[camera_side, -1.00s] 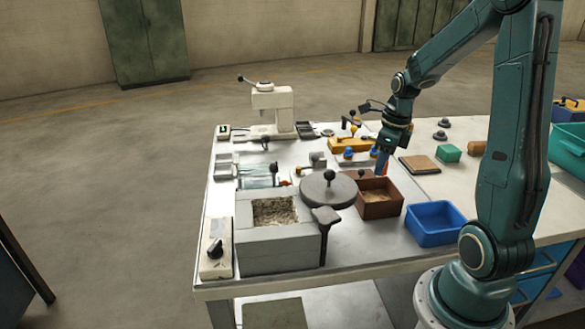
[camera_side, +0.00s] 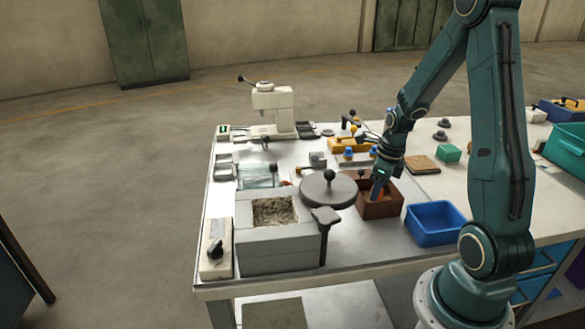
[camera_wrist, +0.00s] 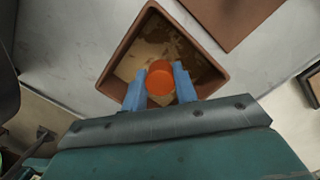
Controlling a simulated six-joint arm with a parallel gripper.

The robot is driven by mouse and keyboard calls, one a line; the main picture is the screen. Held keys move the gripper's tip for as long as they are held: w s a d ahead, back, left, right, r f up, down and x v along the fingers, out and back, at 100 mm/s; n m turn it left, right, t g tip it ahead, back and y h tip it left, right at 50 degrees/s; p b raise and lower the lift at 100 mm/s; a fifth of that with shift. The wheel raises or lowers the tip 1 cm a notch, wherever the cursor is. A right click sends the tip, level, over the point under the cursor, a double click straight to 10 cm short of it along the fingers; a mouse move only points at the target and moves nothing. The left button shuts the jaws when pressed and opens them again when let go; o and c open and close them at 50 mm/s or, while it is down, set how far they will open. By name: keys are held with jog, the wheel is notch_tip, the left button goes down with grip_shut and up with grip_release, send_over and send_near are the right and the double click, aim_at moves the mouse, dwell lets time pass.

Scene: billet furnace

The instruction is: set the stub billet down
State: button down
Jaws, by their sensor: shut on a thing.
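The stub billet (camera_wrist: 160,83) glows orange and shows its round end in the wrist view. My gripper (camera_wrist: 159,85) is shut on it with a blue finger on each side. In the side view my gripper (camera_side: 377,190) is at the brown box (camera_side: 382,210), with its fingertips at the opening and the orange billet barely showing. In the wrist view the brown box (camera_wrist: 118,52) lies below the billet, with a tan, patchy floor. I cannot tell whether the billet touches that floor.
A blue bin (camera_side: 435,223) stands right of the brown box. A round grey lid with a knob (camera_side: 328,190) and the grey furnace block (camera_side: 277,247) stand to its left. A flat brown plate (camera_side: 421,165) lies behind it.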

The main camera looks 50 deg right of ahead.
jog(key=shift+f, duration=0.2)
jog(key=shift+f, duration=0.15)
jog(key=c, duration=1.1)
grip_release()
notch_tip(320, 180, up, 12)
jog(key=s, duration=0.1)
jog(key=shift+s, duration=0.2)
jog(key=shift+d, duration=0.1)
